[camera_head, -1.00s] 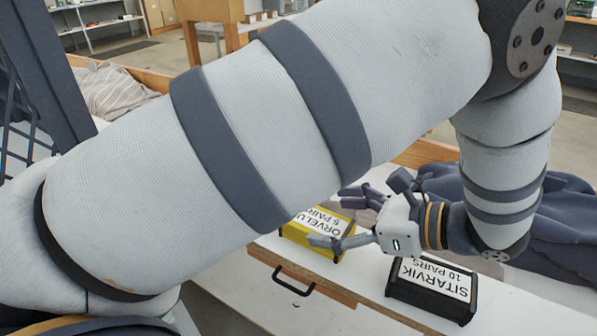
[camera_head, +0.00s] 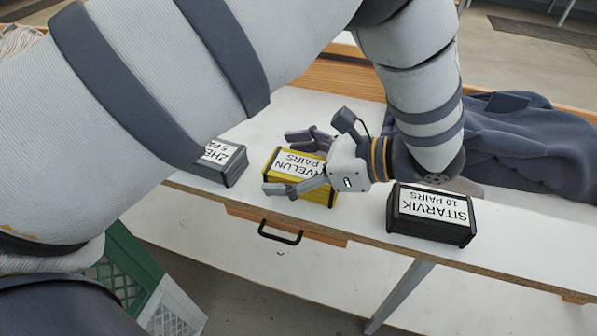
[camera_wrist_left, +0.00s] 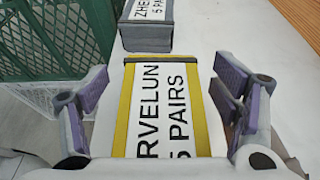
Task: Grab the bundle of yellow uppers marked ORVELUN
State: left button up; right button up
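The yellow bundle (camera_head: 318,192) lies on the white table top, with a white label reading "…VELUN" and "PAIRS" in the head view. In the left wrist view the yellow bundle (camera_wrist_left: 121,118) shows "RVELUN 5 PAIRS"; the first letter is out of sight. My left gripper (camera_head: 288,163) is open, with its fingers on either side of the bundle. In the left wrist view the left gripper (camera_wrist_left: 160,95) has a visible gap between each finger and the bundle's sides. My right gripper is not in view.
A grey bundle marked "ZHE…" (camera_head: 231,170) lies left of the yellow one, and a black bundle marked SITARVIK (camera_head: 432,232) lies right. Dark blue cloth (camera_head: 520,145) is at the back right. Green and white crates (camera_head: 128,266) stand below the table's front edge (camera_head: 340,238).

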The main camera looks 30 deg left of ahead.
pick_arm(q)
jog(key=c, duration=1.5)
jog(key=shift+o, duration=0.2)
jog(key=shift+r, duration=0.15)
